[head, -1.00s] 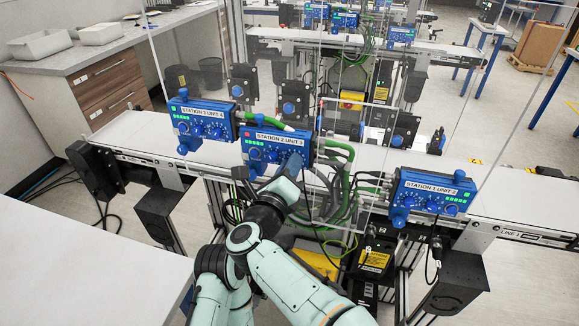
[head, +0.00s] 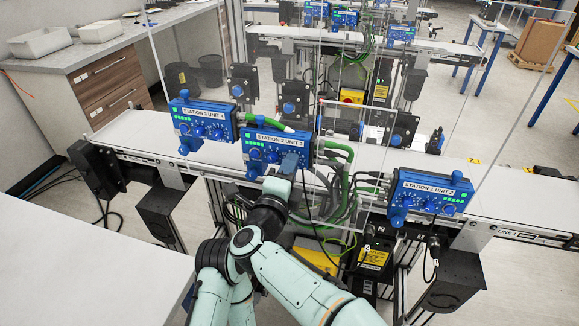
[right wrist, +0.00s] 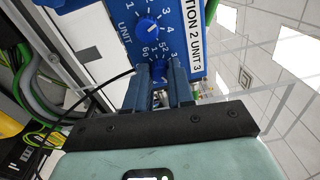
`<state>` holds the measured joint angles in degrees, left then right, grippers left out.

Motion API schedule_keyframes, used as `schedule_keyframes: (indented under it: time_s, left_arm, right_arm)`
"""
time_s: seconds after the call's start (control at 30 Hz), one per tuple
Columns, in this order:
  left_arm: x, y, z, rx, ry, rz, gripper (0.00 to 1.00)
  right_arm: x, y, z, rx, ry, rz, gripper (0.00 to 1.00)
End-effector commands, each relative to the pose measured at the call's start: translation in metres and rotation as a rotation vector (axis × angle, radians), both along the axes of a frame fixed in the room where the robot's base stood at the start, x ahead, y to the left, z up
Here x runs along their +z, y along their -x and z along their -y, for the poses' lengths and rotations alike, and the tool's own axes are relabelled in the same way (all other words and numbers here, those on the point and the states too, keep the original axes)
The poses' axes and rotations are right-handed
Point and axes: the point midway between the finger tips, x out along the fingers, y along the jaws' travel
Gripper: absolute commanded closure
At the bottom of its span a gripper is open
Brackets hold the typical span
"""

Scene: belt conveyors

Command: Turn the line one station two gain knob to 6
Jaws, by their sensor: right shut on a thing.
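The blue panel labelled STATION 2 UNIT 3 (head: 262,139) stands on the near conveyor, left of centre in the head view. It carries a row of blue knobs. My right gripper (head: 294,155) is at the panel's right end. In the right wrist view my right gripper (right wrist: 163,75) has its fingers closed on both sides of a blue knob (right wrist: 159,70), which they partly hide. The knob's pointer cannot be read. A neighbouring knob (right wrist: 148,25) with a numbered scale shows beyond it and is free. My left gripper is not in view.
The STATION 3 UNIT 4 panel (head: 203,120) is to the left and the STATION 1 UNIT 2 panel (head: 430,195) to the right. Green and grey cables (head: 340,180) hang close to the right of my gripper. Clear screens rise above the conveyor (head: 140,147).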

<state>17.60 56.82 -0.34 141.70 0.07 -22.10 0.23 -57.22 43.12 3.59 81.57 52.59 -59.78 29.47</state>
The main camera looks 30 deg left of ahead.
Motion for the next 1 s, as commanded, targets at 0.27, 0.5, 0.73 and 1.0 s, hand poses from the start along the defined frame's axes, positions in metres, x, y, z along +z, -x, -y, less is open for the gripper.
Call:
schedule_keyframes:
  time_s: [0.27,0.5,0.73,1.0]
  left_arm:
    - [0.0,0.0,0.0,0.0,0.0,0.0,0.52]
    - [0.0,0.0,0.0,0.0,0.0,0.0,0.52]
    - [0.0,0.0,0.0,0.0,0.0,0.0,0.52]
    - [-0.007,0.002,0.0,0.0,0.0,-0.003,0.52]
  right_arm:
    - [0.001,0.0,0.0,0.0,0.012,0.007,1.0]
    - [0.002,0.0,0.0,0.0,0.011,0.007,0.68]
    - [0.001,0.0,0.0,0.0,0.011,0.005,0.67]
    - [-0.001,0.019,0.003,0.003,0.01,0.003,0.67]
